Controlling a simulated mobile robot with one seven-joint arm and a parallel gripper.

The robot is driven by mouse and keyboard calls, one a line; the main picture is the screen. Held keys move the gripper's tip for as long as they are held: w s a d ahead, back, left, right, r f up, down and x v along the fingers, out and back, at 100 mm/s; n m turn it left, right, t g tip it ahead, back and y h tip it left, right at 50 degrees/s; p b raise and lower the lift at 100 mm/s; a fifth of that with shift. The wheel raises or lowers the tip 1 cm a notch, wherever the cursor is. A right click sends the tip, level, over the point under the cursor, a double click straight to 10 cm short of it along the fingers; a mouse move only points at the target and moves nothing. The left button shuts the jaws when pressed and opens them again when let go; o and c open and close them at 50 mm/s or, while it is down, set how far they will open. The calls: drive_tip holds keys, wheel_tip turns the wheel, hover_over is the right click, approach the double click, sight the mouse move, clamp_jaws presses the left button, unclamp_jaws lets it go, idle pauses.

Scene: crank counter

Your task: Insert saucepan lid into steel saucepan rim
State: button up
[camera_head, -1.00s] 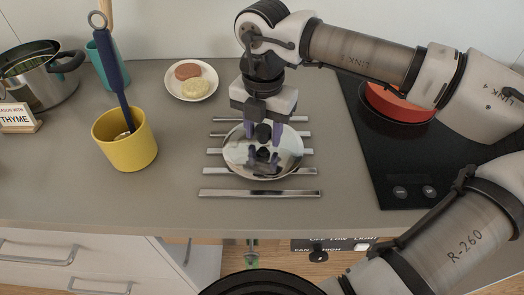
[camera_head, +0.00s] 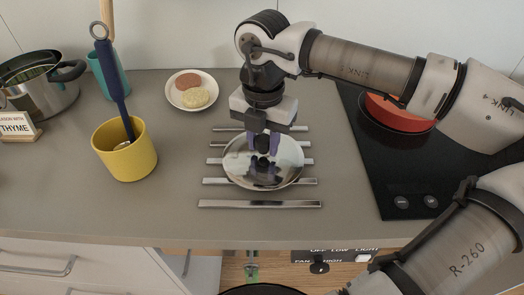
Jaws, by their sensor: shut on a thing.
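The saucepan lid (camera_head: 285,170) is a shiny round disc with a dark knob, at the middle of the counter over a row of metal bars. My gripper (camera_head: 264,147) points down at the lid's centre, with its purple fingers shut on the lid's knob. I cannot tell whether the lid touches the bars. The steel saucepan (camera_head: 48,95) stands at the far left of the counter, with a dark handle on its right. Its top is open and something dark rises inside the rim.
A yellow cup (camera_head: 126,160) with a blue-handled utensil stands between the saucepan and the lid. A red pan (camera_head: 400,112) sits on the black cooktop (camera_head: 388,185) at right.

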sight(264, 138)
drive_tip(key=shift+r+p, duration=1.1)
drive_tip(key=shift+r, duration=1.2)
